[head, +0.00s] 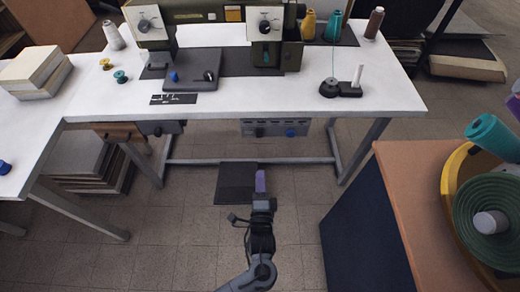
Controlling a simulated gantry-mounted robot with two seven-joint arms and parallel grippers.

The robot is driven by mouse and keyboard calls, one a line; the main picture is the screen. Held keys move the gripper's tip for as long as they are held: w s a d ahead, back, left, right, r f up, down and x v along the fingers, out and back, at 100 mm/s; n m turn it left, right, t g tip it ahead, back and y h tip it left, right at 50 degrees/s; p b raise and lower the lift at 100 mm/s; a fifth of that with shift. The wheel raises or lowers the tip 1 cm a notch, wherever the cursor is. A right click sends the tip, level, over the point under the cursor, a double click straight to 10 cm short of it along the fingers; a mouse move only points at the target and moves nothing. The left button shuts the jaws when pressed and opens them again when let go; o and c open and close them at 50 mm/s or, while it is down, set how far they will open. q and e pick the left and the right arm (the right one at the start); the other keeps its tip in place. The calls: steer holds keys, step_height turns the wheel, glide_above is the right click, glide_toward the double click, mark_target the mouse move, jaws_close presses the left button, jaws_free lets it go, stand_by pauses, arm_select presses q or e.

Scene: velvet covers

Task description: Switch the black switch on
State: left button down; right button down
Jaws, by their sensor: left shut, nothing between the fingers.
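A grey control panel (262,128) hangs under the front edge of the white table, with small dark controls and a blue knob (290,133). A smaller dark box (160,127) hangs under the table further left. Which of these dark parts is the black switch is too small to tell, and so is its position. My left gripper (261,181) is shut and empty, with purple at its tip. It is in front of and below the control panel, apart from it, above the floor. My right gripper is not in view.
The white table (300,98) carries an olive sewing machine (291,55), thread spools and a grey plate (195,60). A black pedal or mat (232,190) lies on the floor below. A brown-topped cabinet (400,180) with green rolls stands at right.

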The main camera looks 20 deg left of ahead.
arm_select(q)
steer(key=b, duration=0.6)
glide_toward(259, 133)
steer(key=x, duration=0.5)
steer(key=shift+w+f, duration=0.1)
steer(key=shift+f, duration=0.05)
steer(key=shift+b+x, duration=0.4)
steer(key=shift+x, duration=0.45)
